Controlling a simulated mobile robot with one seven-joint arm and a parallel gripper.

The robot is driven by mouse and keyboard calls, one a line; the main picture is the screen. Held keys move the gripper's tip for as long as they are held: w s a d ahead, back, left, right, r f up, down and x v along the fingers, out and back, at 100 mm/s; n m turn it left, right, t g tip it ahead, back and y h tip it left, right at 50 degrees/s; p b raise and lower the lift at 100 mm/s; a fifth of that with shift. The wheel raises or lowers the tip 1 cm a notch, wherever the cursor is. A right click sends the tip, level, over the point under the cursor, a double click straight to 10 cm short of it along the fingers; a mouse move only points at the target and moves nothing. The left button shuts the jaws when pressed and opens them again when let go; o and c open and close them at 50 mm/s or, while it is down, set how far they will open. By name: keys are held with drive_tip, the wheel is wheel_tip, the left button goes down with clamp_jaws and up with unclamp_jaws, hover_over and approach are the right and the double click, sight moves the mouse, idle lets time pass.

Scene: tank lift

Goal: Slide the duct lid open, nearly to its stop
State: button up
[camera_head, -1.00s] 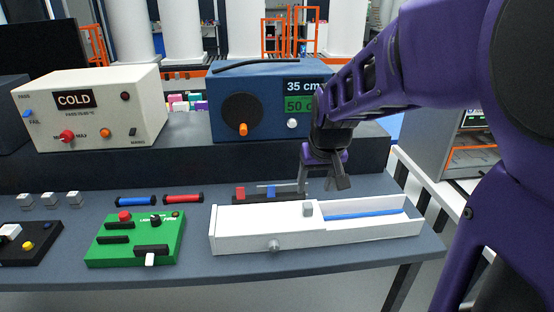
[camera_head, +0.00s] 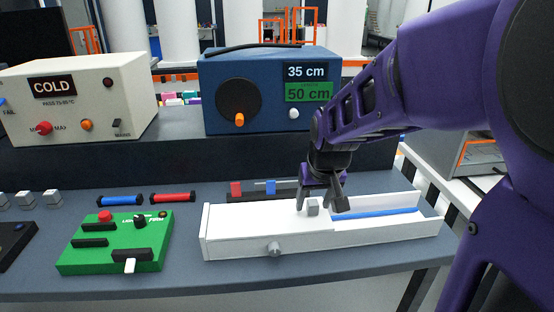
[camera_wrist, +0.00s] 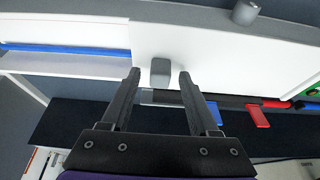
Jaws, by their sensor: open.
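The white duct (camera_head: 222,247) lies along the table's front. Its white lid (camera_head: 270,219) covers the left part, while the right part is open and shows a blue strip (camera_head: 385,212). A small grey knob (camera_head: 313,208) stands on the lid; it also shows in the wrist view (camera_wrist: 160,72). My gripper (camera_head: 321,209) is open and low over the lid, pointing down. In the wrist view its fingertips (camera_wrist: 159,73) are on either side of the knob, with a gap on each side. Neither finger appears to touch it.
A round grey knob (camera_head: 273,249) sticks out of the duct's front. Behind the duct is a dark rack (camera_head: 240,198) with red and blue pieces. A green panel (camera_head: 115,243) stands to the left. A blue box with displays (camera_head: 262,92) stands on the raised shelf behind.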

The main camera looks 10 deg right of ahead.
clamp_jaws()
idle(1.3)
